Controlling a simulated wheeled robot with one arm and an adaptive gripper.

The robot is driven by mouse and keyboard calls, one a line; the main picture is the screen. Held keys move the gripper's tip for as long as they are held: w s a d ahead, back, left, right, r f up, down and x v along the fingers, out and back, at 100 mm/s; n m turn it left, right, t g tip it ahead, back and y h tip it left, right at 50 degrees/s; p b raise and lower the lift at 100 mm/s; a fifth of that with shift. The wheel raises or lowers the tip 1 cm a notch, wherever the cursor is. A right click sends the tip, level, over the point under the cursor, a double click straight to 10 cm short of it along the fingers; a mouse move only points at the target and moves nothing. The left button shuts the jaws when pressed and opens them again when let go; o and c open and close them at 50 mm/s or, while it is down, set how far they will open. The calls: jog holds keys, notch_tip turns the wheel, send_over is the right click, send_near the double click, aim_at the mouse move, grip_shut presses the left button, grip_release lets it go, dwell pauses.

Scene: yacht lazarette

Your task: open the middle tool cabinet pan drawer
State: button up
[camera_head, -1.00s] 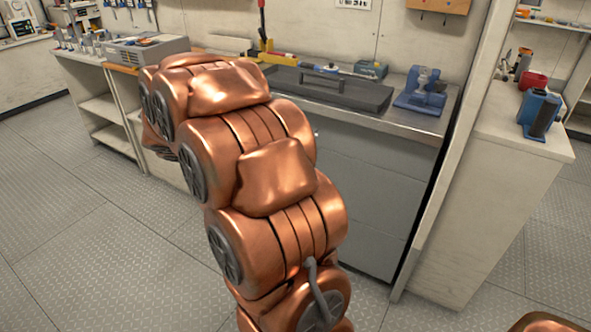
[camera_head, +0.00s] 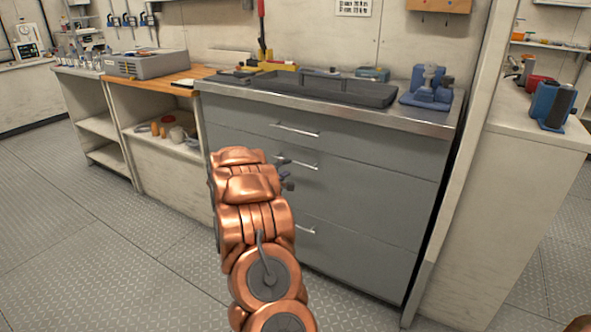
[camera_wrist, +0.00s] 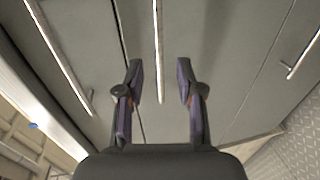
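The grey tool cabinet (camera_head: 370,178) has three stacked drawers with bar handles, all looking closed. The middle drawer (camera_head: 375,195) has a silver handle (camera_head: 305,164), partly hidden by my arm. My gripper (camera_head: 287,173) is in front of that handle, mostly hidden behind my copper arm. In the wrist view, my gripper (camera_wrist: 160,82) is open. The middle handle (camera_wrist: 158,50) runs lengthwise in the picture between the two fingers, touching neither that I can see. I cannot tell whether the fingertips reach past the bar.
The top handle (camera_head: 294,130) and bottom handle (camera_head: 304,229) lie above and below. A dark tray (camera_head: 330,88) and blue tool (camera_head: 428,90) stand on the countertop. A white partition (camera_head: 450,200) closes the right side. Floor (camera_head: 130,250) is clear at left.

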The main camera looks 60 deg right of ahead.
aim_at(295, 163)
jog(key=shift+w+d+f, duration=0.1)
jog(key=shift+d+f, duration=0.15)
jog(key=shift+d, duration=1)
jog(key=shift+d+f, duration=0.2)
jog(key=shift+d, duration=1.05)
jog(key=shift+w+d+f, duration=0.1)
jog(key=shift+d+f, duration=0.15)
jog(key=shift+d, duration=1)
grip_shut()
